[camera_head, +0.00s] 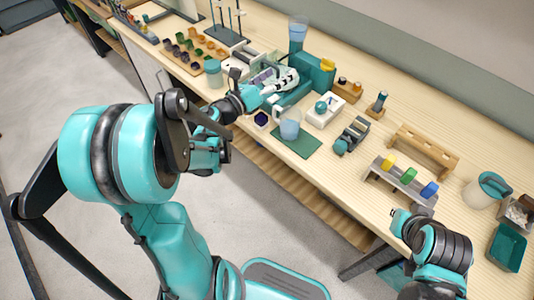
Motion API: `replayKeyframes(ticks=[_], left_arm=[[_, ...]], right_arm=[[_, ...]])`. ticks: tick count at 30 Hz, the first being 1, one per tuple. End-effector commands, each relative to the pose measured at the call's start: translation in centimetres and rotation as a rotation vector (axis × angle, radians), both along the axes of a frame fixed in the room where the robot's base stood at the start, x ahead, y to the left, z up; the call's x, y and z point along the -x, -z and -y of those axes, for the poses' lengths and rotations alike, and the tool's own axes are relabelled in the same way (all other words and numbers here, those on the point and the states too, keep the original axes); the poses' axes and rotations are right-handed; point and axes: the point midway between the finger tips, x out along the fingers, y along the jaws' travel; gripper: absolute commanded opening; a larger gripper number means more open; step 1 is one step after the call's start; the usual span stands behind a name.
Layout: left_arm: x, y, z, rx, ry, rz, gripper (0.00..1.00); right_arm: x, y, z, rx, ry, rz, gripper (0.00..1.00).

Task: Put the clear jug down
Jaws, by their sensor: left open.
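The clear jug (289,125), with bluish contents, stands upright on the dark green mat (299,145) near the front edge of the bench. My left gripper (258,98) is open, just left of and behind the jug. It looks apart from the jug, though my dark wrist and fingers are small here and the exact gap is hard to judge.
Behind the jug are a teal block (316,72) and a white device (325,110). To the right stand a grey rack with coloured blocks (402,180) and a wooden rack (424,148). A lidded teal pot (213,73) is at left. Little bare bench lies around the mat.

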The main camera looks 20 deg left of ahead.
Motion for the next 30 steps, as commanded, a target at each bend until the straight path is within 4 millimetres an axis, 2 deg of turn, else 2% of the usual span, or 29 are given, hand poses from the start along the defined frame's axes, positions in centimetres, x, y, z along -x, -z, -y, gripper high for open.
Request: replayKeyframes(ticks=[1, 3, 5, 6, 8, 9, 11, 12, 15, 18, 21, 24, 30], left_arm=[[0.1, -3.6, -0.5, 0.204, -0.093, 0.007, 0.79], [0.6, -6.9, -2.4, 0.525, -0.229, -0.006, 0.79], [1.7, -8.0, -4.0, 0.809, -0.339, -0.038, 0.79], [2.7, -7.9, -4.9, 0.999, -0.410, -0.071, 0.79], [4.7, -6.5, -5.7, 1.283, -0.521, -0.136, 0.79], [6.2, -4.9, -5.6, 1.469, -0.597, -0.193, 0.79], [8.9, -1.8, -4.8, 1.727, -0.719, -0.289, 0.79], [10.9, 0.4, -3.8, 1.880, -0.804, -0.360, 0.79], [16.0, 5.2, -0.1, 2.177, -1.019, -0.541, 0.79], [20.1, 8.2, 3.2, 2.339, -1.197, -0.680, 0.79], [22.5, 9.6, 5.2, 2.413, -1.306, -0.761, 0.79], [23.4, 10.1, 6.0, 2.438, -1.351, -0.792, 0.79], [23.5, 10.1, 6.1, 2.440, -1.355, -0.793, 0.79]], right_arm=[[0.0, 0.0, 0.0, 0.000, 0.000, 0.000, 0.00], [0.0, 0.0, 0.0, 0.000, 0.000, 0.000, 0.00], [0.0, 0.0, 0.0, 0.000, 0.000, 0.000, 0.00], [0.0, 0.0, 0.0, 0.000, 0.000, 0.000, 0.00], [0.0, 0.0, 0.0, 0.000, 0.000, 0.000, 0.00], [0.0, 0.0, 0.0, 0.000, 0.000, 0.000, 0.00], [0.0, 0.0, 0.0, 0.000, 0.000, 0.000, 0.00], [0.0, 0.0, 0.0, 0.000, 0.000, 0.000, 0.00], [0.0, 0.0, 0.0, 0.000, 0.000, 0.000, 0.00], [0.0, 0.0, 0.0, 0.000, 0.000, 0.000, 0.00], [0.0, 0.0, 0.0, 0.000, 0.000, 0.000, 0.00], [0.0, 0.0, 0.0, 0.000, 0.000, 0.000, 0.00], [0.0, 0.0, 0.0, 0.000, 0.000, 0.000, 0.00]])
